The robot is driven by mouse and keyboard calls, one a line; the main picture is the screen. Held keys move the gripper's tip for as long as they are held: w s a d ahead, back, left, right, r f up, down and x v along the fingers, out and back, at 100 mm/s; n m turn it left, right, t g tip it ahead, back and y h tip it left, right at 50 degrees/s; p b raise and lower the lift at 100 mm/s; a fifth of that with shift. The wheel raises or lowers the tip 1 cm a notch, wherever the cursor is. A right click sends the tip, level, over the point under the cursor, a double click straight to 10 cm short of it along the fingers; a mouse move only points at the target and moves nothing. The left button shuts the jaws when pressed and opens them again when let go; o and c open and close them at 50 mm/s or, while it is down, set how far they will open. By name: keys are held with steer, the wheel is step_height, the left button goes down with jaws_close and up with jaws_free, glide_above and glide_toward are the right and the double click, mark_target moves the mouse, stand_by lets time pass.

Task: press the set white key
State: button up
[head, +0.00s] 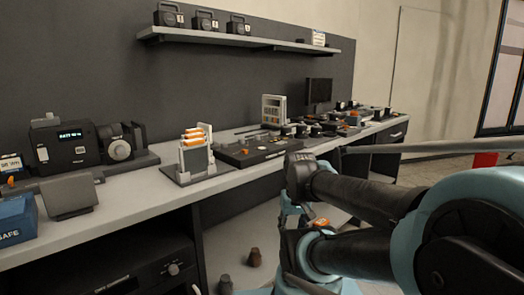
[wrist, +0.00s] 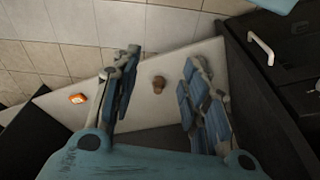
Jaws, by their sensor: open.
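I cannot make out a set white key for certain in either view. A pale upright panel (head: 274,110) with small rows on its face stands toward the back of the bench, too small to tell whether it bears keys. My gripper (wrist: 162,65) is open and empty in the wrist view, its two blue-grey fingers spread apart. It points down over a pale surface, away from the bench top. In the head view my arm hides part of the space in front of the bench, and the fingers are hard to make out.
The long bench (head: 125,211) holds a black device with a lit display (head: 72,145), a rack with orange-topped pieces (head: 194,154) and a dark monitor (head: 318,92). A brown object (wrist: 159,83) and an orange object (wrist: 78,98) lie on the pale surface below.

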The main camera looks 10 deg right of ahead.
jaws_close()
stand_by(1.1)
